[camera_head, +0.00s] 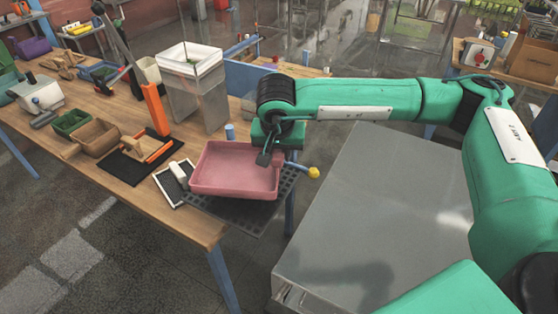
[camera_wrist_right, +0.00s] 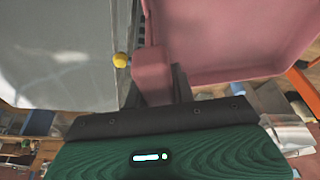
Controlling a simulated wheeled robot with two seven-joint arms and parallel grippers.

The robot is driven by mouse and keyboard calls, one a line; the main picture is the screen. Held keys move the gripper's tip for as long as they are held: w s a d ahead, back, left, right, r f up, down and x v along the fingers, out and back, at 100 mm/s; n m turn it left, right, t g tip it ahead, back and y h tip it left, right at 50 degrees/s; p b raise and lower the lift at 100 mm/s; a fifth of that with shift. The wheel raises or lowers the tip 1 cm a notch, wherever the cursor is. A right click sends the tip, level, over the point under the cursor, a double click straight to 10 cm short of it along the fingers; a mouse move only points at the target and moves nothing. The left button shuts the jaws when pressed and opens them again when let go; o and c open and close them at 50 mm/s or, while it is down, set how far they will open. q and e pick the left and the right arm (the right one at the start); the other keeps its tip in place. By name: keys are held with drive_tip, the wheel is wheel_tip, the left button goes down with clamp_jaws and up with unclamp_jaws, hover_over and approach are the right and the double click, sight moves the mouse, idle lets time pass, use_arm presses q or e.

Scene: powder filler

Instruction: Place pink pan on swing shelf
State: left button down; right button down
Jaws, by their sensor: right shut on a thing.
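The pink pan (camera_head: 235,172) is level over the dark perforated swing shelf (camera_head: 243,222) at the table's near right corner. I cannot tell whether it touches the shelf or hovers just above it. The shelf's yellow knob (camera_head: 313,172) sticks out to the right of the pan. My right gripper (camera_head: 267,157) is at the pan's right side. In the right wrist view, its fingers (camera_wrist_right: 154,88) are shut on the pan's pink handle (camera_wrist_right: 151,62), with the pan's tray (camera_wrist_right: 225,40) beyond. My left gripper is not in view.
The wooden table (camera_head: 50,155) holds a clear box (camera_head: 195,90), an orange upright (camera_head: 156,108), a black mat (camera_head: 128,165) and several small bins. A white-framed tray (camera_head: 172,183) lies just left of the pan. A large grey cabinet (camera_head: 375,205) stands to the right.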

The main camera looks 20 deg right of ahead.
wheel_tip(320, 180, down, 3)
drive_tip(key=shift+f+p, duration=0.2)
drive_tip(key=shift+p, duration=0.45)
drive_tip(key=shift+f, duration=0.35)
drive_tip(key=shift+f, duration=0.2)
drive_tip(key=c, duration=1.2)
unclamp_jaws()
drive_tip(key=shift+o, duration=0.2)
drive_tip(key=shift+r, duration=0.1)
